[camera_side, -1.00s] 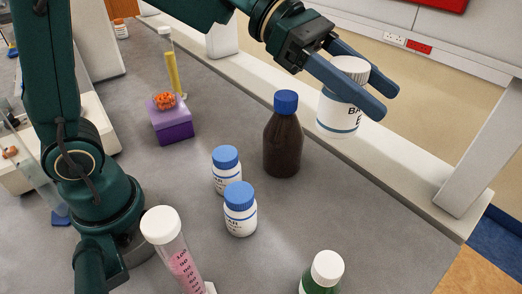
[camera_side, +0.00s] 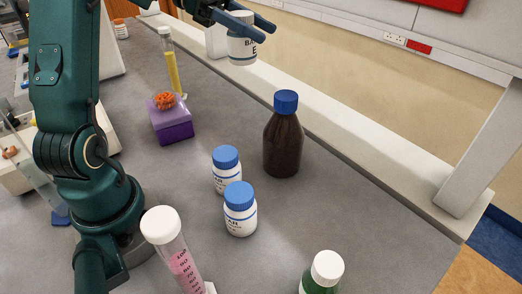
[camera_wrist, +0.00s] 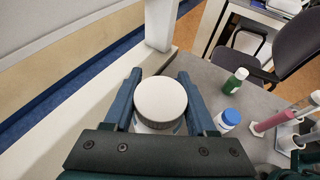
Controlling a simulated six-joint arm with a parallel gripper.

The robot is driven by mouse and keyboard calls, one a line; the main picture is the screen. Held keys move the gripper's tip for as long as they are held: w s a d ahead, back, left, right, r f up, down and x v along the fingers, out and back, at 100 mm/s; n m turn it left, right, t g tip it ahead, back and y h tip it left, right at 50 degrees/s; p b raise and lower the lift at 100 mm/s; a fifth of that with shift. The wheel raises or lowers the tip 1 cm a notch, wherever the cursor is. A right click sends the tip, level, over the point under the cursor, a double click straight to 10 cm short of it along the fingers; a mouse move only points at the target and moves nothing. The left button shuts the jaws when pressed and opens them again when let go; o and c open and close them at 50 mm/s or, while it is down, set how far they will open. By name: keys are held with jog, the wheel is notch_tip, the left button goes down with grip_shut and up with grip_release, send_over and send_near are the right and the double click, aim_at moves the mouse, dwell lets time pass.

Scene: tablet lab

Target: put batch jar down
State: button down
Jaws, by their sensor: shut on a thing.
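The batch jar (camera_side: 242,49) is white with a white lid and dark lettering. It is upright and held in the air near the top of the side view, over the far side of the bench. My gripper (camera_side: 267,33) is shut on it, with one blue finger on each side. In the wrist view the jar's round white lid (camera_wrist: 161,99) sits between the two fingers of my gripper (camera_wrist: 160,74). The jar's underside shows no contact with any surface. The lid hides most of its body in the wrist view.
A brown bottle (camera_side: 283,143), two blue-capped white jars (camera_side: 227,177) (camera_side: 240,217), a purple block (camera_side: 171,124), a yellow-filled cylinder (camera_side: 172,70), a pink tube (camera_side: 182,262) and a green bottle (camera_side: 322,278) stand on the grey bench (camera_side: 345,210). Bench right of the brown bottle is clear.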

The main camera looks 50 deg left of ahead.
jog(key=f, duration=1.4)
jog(key=a+f, duration=0.1)
jog(key=f, duration=0.5)
jog(key=shift+s+f, duration=0.15)
jog(key=shift+f, duration=0.25)
jog(key=shift+f, duration=0.1)
jog(key=shift+c, duration=1)
grip_release()
jog(key=v, duration=0.7)
jog(key=shift+s+a+r, duration=0.15)
jog(key=shift+s+r, duration=0.05)
